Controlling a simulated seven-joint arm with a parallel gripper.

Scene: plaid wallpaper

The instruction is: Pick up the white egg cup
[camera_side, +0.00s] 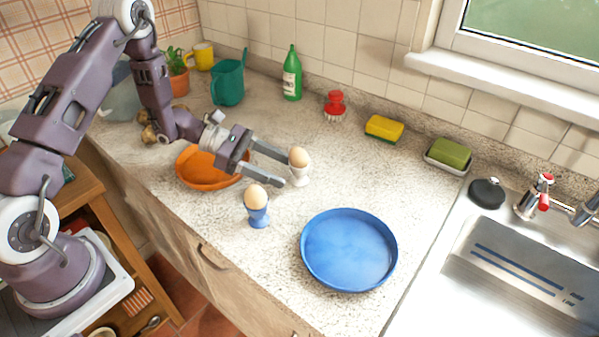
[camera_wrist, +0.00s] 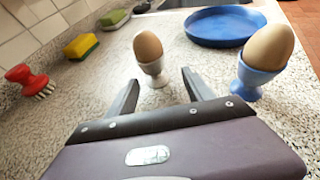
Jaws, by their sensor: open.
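The white egg cup (camera_side: 299,179) stands upright on the speckled counter with a brown egg (camera_side: 298,157) in it. In the wrist view the white egg cup (camera_wrist: 154,73) is just beyond my fingertips, roughly in line with the gap between them. My gripper (camera_side: 286,168) is open and empty, low over the counter, its fingers pointing toward the white cup; it also shows in the wrist view (camera_wrist: 160,86). In the side view one finger overlaps the cup's near edge, and I cannot tell whether they touch.
A blue egg cup (camera_side: 257,215) with an egg stands close to my gripper, right of it in the wrist view (camera_wrist: 257,80). A blue plate (camera_side: 349,250) lies at the front. An orange plate (camera_side: 190,174) lies under my wrist. A red brush (camera_side: 335,106) and sponge (camera_side: 384,128) are behind.

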